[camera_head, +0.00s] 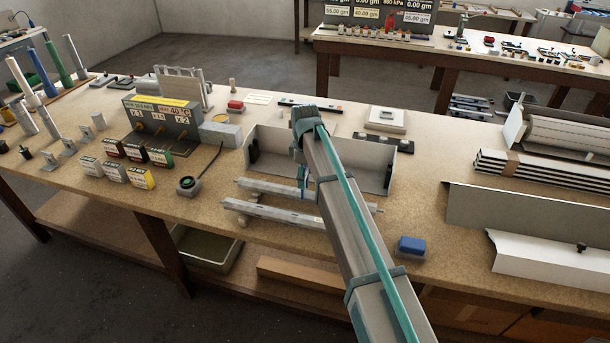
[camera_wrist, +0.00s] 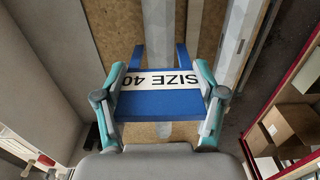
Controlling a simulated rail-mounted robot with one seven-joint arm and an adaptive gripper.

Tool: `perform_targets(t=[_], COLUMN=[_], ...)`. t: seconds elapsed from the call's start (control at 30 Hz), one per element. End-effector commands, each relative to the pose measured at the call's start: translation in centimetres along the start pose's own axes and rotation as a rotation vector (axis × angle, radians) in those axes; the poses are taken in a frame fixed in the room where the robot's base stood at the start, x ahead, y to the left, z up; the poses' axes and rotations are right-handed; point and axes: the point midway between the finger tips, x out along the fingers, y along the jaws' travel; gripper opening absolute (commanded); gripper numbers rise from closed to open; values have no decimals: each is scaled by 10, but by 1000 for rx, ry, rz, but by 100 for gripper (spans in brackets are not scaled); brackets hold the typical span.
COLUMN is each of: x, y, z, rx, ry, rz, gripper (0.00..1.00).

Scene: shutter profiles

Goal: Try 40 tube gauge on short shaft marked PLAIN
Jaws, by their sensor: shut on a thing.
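A blue tube gauge (camera_wrist: 160,101) with a white "SIZE 40" label is clamped between my gripper's teal-edged fingers (camera_wrist: 160,100) in the wrist view. Its two prongs point away from the gripper. A grey shaft (camera_wrist: 158,30) runs below the gauge, lined up between the prongs; whether they touch it I cannot tell. A second shaft (camera_wrist: 238,35) lies to the right. In the head view, two shafts lie side by side on the bench, a back one (camera_head: 270,187) and a front one (camera_head: 265,211). My arm hides parts of both. No PLAIN mark is legible.
A grey open tray (camera_head: 345,150) stands behind the shafts. A blue block (camera_head: 411,246) lies right of my arm near the front edge. White profiles (camera_head: 550,257) fill the right end. Bare bench shows around the blue block.

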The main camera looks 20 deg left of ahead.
Motion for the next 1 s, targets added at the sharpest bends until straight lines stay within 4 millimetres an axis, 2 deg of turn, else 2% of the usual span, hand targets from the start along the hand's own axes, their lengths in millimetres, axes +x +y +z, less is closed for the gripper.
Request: perform_targets(t=[1.0], x=[19], y=[0], z=[0], rx=[0], ry=[0], rz=[0], gripper=[11])
